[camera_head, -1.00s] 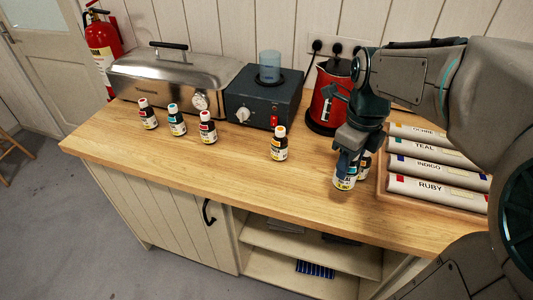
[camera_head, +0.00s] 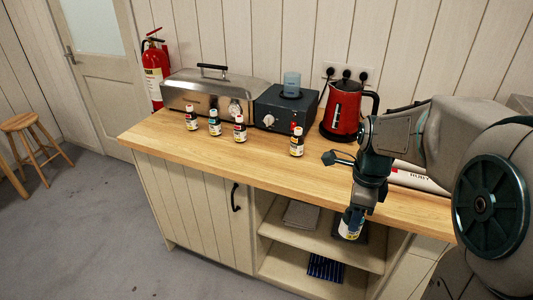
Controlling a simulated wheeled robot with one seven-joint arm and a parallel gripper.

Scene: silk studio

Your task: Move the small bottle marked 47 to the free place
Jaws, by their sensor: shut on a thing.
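My gripper (camera_head: 353,207) points down and is shut on a small bottle (camera_head: 349,226) with a pale yellow and white label. The bottle shows in front of the worktop's front edge, against the open shelves. Its number is too small to read. Three small bottles stand in a row on the worktop's left: one with a red cap (camera_head: 191,120), one with a teal cap (camera_head: 214,125), one with a red cap (camera_head: 239,128). A bottle with an orange cap (camera_head: 296,145) stands farther right. A wide bare gap (camera_head: 267,140) lies between it and the row.
My arm hides most of the labelled rolls at right. Open shelves (camera_head: 300,240) lie below.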

